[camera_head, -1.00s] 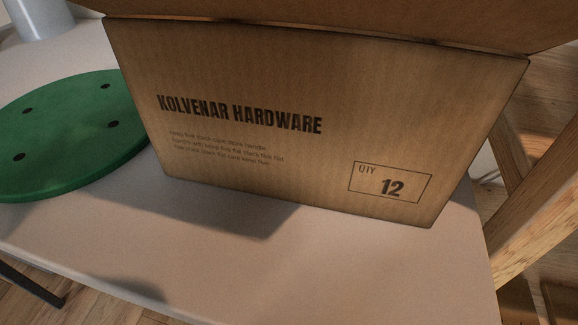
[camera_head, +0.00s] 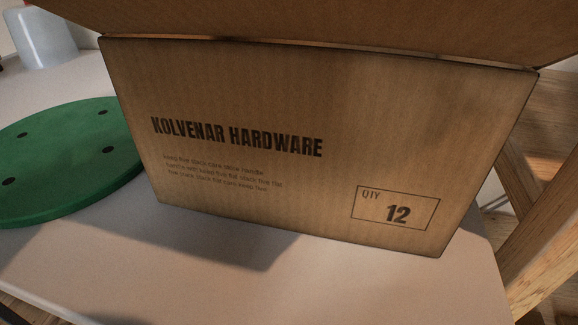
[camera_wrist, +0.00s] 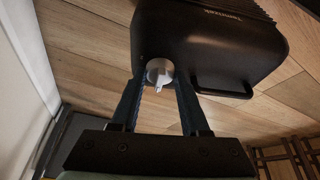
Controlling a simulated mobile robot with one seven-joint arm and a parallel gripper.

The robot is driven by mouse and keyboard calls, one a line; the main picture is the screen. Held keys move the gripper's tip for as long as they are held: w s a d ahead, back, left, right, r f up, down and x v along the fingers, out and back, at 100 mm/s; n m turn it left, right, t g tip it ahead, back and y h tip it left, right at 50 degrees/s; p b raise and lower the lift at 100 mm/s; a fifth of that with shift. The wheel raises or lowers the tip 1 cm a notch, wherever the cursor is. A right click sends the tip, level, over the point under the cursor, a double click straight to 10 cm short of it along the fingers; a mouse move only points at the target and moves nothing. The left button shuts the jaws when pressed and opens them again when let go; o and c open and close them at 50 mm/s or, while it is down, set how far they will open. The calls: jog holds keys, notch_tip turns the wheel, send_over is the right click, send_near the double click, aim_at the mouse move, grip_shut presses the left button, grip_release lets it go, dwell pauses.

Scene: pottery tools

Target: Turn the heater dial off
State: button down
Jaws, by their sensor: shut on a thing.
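In the wrist view, the black heater (camera_wrist: 215,45) is at the top, with a handle bar on its right side. Its silver round dial (camera_wrist: 158,67) has a pale pointer that points downward in the picture. My gripper (camera_wrist: 159,82) has one finger on each side of the dial and is shut on it. The fingertips hide the dial's side edges. The heater, the dial and my gripper do not show in the head view.
In the head view, an open cardboard box (camera_head: 300,190) stands on a pale table (camera_head: 190,285). A green disc (camera_head: 65,160) with dark holes lies left of it, near a pale container (camera_head: 47,38). The wrist view shows wooden floor (camera_wrist: 85,45) around the heater.

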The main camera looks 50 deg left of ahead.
jog(key=shift+c, duration=2)
grip_release()
jog(key=shift+f, duration=0.1)
jog(key=p+v, duration=0.7)
jog(key=v, duration=0.6)
